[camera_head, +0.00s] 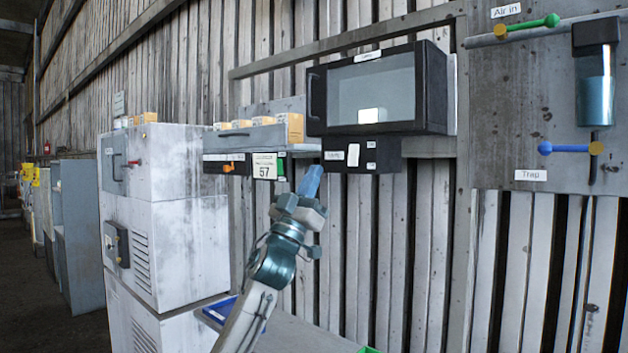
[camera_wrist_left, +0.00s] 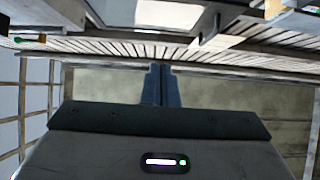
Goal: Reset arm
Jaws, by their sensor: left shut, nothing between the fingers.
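My left gripper (camera_head: 311,181) is raised in front of the wall, its blue fingers pointing up, below and left of the dark cabinet with a glass front. In the left wrist view the two blue fingers (camera_wrist_left: 161,85) lie together with nothing between them. The left arm comes up from the bottom of the head view. My right gripper is in neither view.
The dark glass-front cabinet (camera_head: 430,90) hangs on the slatted wall. A shelf with small boxes (camera_head: 290,127) is left of it. A white machine housing (camera_head: 165,215) stands at left. A panel with valves and a trap (camera_head: 594,95) is at right. A blue tray (camera_head: 217,311) lies low on a bench.

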